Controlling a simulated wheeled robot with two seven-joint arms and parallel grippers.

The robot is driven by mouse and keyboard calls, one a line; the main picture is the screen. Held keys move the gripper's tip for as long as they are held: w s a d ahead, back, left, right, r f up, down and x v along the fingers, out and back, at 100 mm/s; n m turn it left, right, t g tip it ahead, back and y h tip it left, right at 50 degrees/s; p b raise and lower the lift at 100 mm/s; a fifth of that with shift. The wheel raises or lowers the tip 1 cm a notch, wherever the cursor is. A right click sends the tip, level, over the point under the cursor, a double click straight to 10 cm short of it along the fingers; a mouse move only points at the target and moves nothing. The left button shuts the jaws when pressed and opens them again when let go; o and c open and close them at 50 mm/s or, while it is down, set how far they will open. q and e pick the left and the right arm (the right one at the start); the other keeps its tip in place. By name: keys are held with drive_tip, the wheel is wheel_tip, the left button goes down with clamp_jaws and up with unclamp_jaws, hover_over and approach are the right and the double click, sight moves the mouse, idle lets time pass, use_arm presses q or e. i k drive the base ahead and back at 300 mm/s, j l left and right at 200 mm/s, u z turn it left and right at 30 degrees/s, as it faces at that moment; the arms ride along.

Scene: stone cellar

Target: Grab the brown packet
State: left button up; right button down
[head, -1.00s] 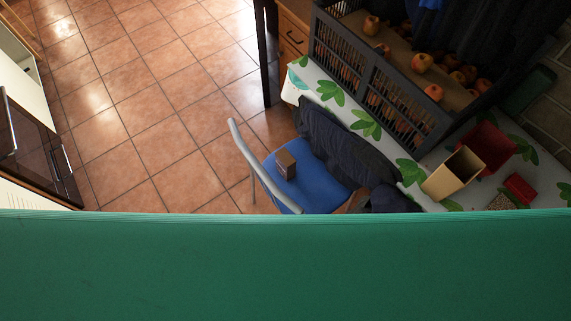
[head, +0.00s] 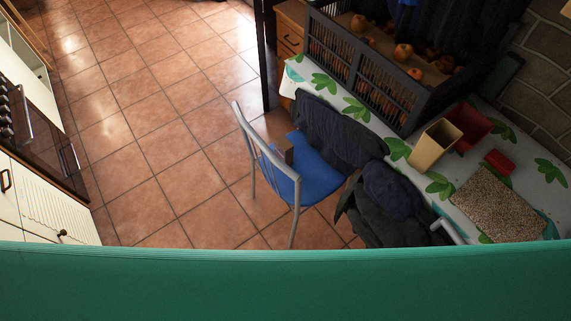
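A small brown packet (head: 288,148) stands on the seat of a blue chair (head: 314,182), near the chair's backrest. The grey frame of the backrest is on its left and partly covers it. Neither of my grippers is in the head view, and nothing touches the packet.
A table with a leaf-pattern cloth (head: 328,84) holds a dark crate (head: 345,57) of apples, a tan box (head: 434,145), red containers and a speckled mat (head: 497,204). Dark clothing (head: 340,130) hangs between chair and table. The tiled floor (head: 160,130) left of the chair is clear.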

sight(284, 149)
drive_tip(key=k+z, duration=0.1)
drive_tip(key=z, duration=1.3)
drive_tip(key=j+z, duration=0.45)
drive_tip(key=j, duration=0.3)
drive_tip(key=k+j+z, duration=0.1)
drive_tip(key=j+z, duration=0.4)
drive_tip(key=j, duration=0.25)
